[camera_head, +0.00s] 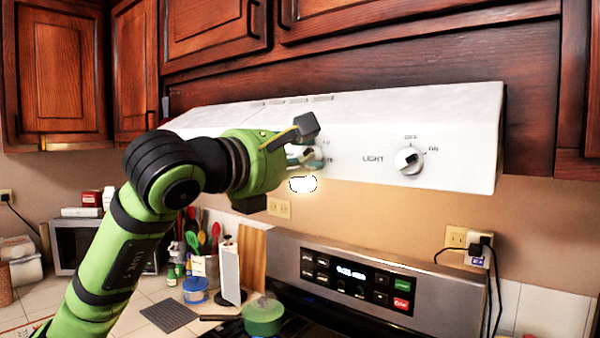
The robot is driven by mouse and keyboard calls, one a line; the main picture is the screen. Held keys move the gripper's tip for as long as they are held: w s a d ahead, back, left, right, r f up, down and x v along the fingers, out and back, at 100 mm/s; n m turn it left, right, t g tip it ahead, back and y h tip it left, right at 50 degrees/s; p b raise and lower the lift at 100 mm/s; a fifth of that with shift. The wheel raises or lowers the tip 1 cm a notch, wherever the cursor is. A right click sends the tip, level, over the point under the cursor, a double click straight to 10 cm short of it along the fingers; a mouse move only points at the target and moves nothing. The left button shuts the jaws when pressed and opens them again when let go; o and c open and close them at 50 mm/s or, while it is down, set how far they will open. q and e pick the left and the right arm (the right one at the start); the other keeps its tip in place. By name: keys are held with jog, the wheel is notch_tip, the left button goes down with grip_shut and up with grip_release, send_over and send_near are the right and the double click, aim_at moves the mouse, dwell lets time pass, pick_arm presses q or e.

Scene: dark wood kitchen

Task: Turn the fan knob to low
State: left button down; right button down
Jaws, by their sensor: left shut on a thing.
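The fan knob (309,156) is on the front face of the white range hood (450,140), left of the light knob. It is partly hidden by my left gripper (305,150), whose fingers are at the knob and shut on it. The arm reaches up from the lower left. Some of the markings around the fan knob show to its right, but they are too small to read. The light knob (409,159), marked LIGHT with OFF and ON, is clear on the right. My right gripper is not in view.
Dark wood cabinets (220,30) hang above the hood. A glowing lamp (303,184) shows just under it. Below are the stove's control panel (370,285), a green pot (263,316), a white upright holder (230,272) and utensils. Free air lies right of the gripper, before the hood.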

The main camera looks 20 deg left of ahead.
pick_arm(q)
jog(key=c, duration=0.9)
grip_release()
jog(key=v, duration=1.2)
